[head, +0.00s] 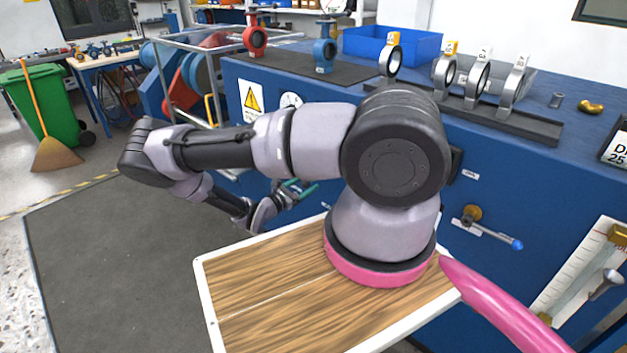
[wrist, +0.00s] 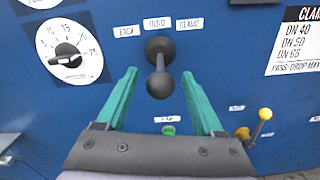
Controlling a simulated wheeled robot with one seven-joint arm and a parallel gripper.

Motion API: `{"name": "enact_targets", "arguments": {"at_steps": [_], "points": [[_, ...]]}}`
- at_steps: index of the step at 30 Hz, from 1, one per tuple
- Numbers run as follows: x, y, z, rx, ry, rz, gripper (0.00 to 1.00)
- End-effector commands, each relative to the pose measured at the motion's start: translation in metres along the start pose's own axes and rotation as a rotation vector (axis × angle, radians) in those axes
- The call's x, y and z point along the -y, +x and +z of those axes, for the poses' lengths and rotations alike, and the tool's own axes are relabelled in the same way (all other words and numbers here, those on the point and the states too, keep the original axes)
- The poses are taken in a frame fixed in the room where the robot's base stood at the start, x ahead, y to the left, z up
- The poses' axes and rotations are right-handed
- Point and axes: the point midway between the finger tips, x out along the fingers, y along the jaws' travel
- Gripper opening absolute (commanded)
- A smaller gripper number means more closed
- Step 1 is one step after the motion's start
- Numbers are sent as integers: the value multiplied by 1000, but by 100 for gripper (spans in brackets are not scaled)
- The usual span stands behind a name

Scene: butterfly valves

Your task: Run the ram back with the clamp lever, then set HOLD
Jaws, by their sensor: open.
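The clamp lever (wrist: 159,80), black with a rounded knob, sticks out from a round hub on the blue panel in the wrist view. Three small white labels (wrist: 157,22) sit above it; their print is blurred, the right one seems to read CLAMP. The lever shows near the middle label, its knob toward the camera. My gripper (wrist: 158,74) is open, its green fingers left and right of the knob, with gaps on both sides; contact is not visible. In the head view my gripper (head: 302,191) is low beside the blue bench, partly behind my arm. The lever is hidden there, and I cannot make out the ram.
A numbered dial (wrist: 67,52) is left of the lever. A green button (wrist: 168,130) sits below, and a yellow-knobbed lever (wrist: 264,114) is lower right. The blue bench (head: 480,165) carries several valves. A blue-tipped lever (head: 516,243) projects from its front. Open floor lies left.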

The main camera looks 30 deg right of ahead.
Motion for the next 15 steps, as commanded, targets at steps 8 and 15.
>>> {"name": "enact_targets", "arguments": {"at_steps": [8, 15], "points": [[0, -48, 0, -1, 1, 1, 69], [1, -59, 0, 1, 0, -1, 69]]}}
